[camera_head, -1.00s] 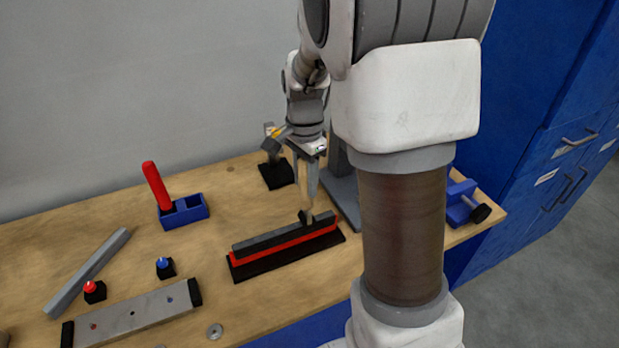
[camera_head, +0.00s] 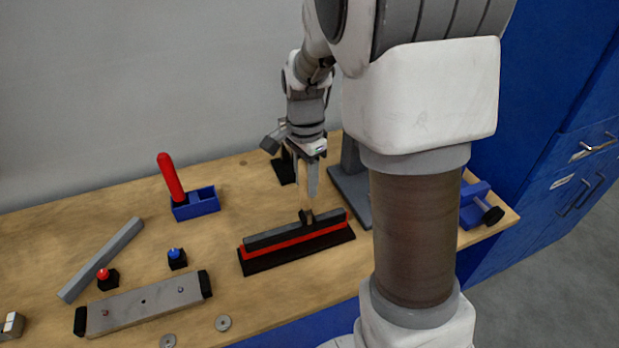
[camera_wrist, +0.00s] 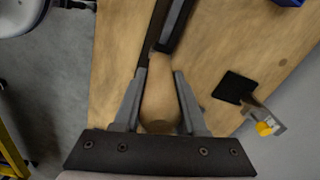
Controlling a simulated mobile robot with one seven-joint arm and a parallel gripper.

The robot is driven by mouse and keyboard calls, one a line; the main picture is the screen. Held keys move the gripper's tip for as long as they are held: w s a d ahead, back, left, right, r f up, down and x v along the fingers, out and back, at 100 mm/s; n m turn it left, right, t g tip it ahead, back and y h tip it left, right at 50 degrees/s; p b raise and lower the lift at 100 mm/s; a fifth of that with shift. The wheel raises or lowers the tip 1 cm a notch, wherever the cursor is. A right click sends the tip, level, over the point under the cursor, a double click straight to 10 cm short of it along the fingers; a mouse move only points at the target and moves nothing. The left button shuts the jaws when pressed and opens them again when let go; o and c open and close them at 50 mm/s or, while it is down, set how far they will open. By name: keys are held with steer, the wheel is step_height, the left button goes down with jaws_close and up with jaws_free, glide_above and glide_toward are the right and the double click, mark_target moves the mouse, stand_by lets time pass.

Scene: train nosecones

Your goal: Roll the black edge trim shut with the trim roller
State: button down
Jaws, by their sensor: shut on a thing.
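My gripper (camera_head: 308,180) is shut on the wooden handle of the trim roller (camera_wrist: 159,88). The roller points down, and its black head (camera_head: 306,216) sits at the top of the trim, right of the middle; exact contact is hard to tell. The black edge trim (camera_head: 270,238) is a long dark strip along a red edge (camera_head: 290,243) on a black base (camera_head: 300,252). In the wrist view, the handle stands between both fingers and its far end meets the dark trim strip (camera_wrist: 178,28). The roller's wheel is not clearly visible there.
A blue holder (camera_head: 200,203) with a red-handled tool (camera_head: 171,178) stands back left. A grey bar (camera_head: 102,258), a metal plate (camera_head: 143,303) and red and blue buttons lie left. A grey stand (camera_head: 350,185) and a blue clamp (camera_head: 477,207) are right.

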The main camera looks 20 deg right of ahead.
steer(key=shift+a, duration=0.15)
steer(key=shift+a, duration=1.4)
steer(key=shift+s+a+p, duration=0.1)
steer(key=shift+a+p, duration=0.2)
steer(key=shift+a, duration=1.05)
steer(key=shift+a, duration=1.4)
steer(key=shift+s+a+p, duration=0.1)
steer(key=shift+a+p, duration=0.3)
steer(key=shift+a, duration=1)
